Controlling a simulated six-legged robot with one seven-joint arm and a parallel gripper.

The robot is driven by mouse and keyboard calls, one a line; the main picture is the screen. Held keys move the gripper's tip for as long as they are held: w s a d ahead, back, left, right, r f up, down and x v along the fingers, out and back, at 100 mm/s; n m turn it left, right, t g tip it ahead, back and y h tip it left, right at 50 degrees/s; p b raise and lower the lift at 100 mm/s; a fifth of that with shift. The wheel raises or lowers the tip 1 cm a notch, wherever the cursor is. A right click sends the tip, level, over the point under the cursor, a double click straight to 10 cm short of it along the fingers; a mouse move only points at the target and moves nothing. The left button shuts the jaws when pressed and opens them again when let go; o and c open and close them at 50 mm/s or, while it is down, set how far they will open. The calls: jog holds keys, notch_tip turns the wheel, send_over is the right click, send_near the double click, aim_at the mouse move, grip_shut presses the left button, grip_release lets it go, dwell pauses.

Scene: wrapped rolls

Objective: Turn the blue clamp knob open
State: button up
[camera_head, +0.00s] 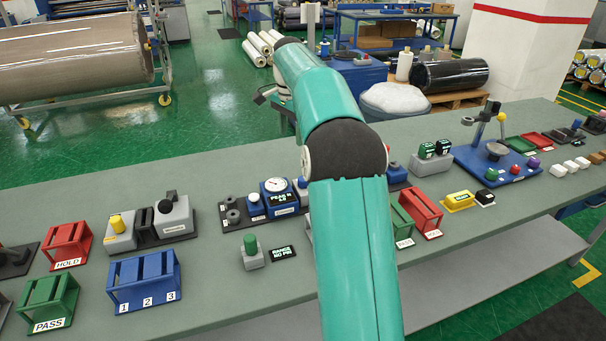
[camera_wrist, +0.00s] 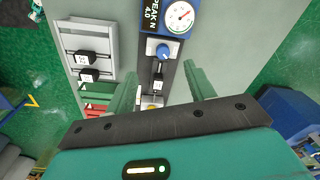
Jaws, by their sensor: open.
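The blue knob (camera_wrist: 163,52) sits on a grey block just below the round gauge (camera_wrist: 180,16) in the wrist view. A dark rail with a small labelled block (camera_wrist: 158,84) runs down from it, and a yellow part shows lower, partly behind my gripper. My gripper (camera_wrist: 160,69) is open and empty, its two green fingers spread to the left and right of the rail. The knob lies a little beyond the fingertips in the picture, and I see no contact. In the head view the gauge unit (camera_head: 276,188) shows left of my arm; my arm hides the gripper.
A grey rack with black labelled blocks (camera_wrist: 88,75) stands left of the fingers. In the head view, a blue numbered holder (camera_head: 144,283) and grey fixtures (camera_head: 172,218) stand left, a red holder (camera_head: 421,212) right. Bare bench (camera_head: 225,290) lies in front.

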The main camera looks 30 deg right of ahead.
jog(key=d+f, duration=0.1)
jog(key=f, duration=0.4)
jog(key=w+d+f+m, duration=0.1)
jog(key=d+f, duration=0.1)
jog(key=f, duration=0.4)
jog(key=d+f+m, duration=0.1)
jog(key=d+f, duration=0.1)
jog(key=f, duration=0.4)
jog(key=shift+w+f, duration=0.15)
jog(key=shift+f, duration=0.05)
jog(key=c, duration=1)
